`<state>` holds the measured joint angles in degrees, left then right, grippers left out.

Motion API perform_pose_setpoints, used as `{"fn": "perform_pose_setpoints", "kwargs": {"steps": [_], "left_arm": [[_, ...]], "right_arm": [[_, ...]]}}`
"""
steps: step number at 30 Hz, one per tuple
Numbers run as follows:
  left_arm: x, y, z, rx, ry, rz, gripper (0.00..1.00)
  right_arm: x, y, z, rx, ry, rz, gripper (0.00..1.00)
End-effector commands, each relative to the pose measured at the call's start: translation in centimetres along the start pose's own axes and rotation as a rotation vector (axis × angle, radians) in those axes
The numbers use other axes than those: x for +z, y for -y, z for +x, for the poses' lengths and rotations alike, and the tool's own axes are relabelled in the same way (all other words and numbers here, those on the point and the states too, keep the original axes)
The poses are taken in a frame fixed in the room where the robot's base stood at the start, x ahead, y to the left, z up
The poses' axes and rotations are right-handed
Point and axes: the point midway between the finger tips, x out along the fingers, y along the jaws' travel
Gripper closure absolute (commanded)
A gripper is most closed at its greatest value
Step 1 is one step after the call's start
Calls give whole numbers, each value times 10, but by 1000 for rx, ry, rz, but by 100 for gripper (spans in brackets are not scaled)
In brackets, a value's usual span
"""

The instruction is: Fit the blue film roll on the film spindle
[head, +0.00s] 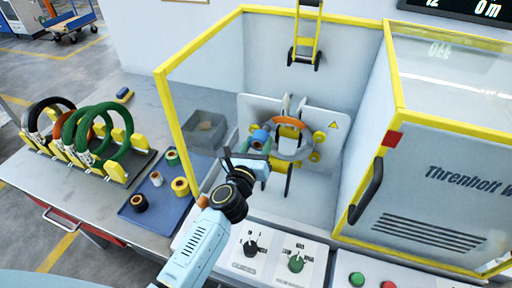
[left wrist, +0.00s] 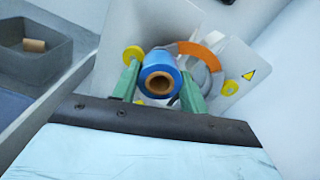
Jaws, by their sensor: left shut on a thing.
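The blue film roll (left wrist: 162,68) is held between the green fingertips of my left gripper (left wrist: 160,86), with its brown core facing the wrist camera. In the head view the blue roll (head: 260,137) shows at the tip of my left gripper (head: 253,150), inside the yellow-framed machine. It is in front of the grey and orange ring (head: 291,122) on the white plates. The film spindle cannot be made out clearly; the roll and gripper may cover it. I cannot tell whether the roll touches it. My right gripper is not in view.
A blue tray (head: 146,222) with several other rolls lies left of the machine. A rack of coils (head: 98,165) stands farther left. A grey bin (head: 205,131) is beside the ring. The machine door (head: 440,150) is on the right; knobs (head: 297,263) line the front.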

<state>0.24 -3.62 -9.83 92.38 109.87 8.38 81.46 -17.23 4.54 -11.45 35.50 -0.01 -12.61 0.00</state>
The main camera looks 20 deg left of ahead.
Motion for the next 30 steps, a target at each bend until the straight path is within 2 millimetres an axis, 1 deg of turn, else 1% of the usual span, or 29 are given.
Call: {"fn": "perform_pose_setpoints", "kwargs": {"steps": [16,30], "left_arm": [[0,0,20,0,1,0,79],[1,0,24,0,1,0,79]], "right_arm": [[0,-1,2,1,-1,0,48],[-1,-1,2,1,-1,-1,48]]}}
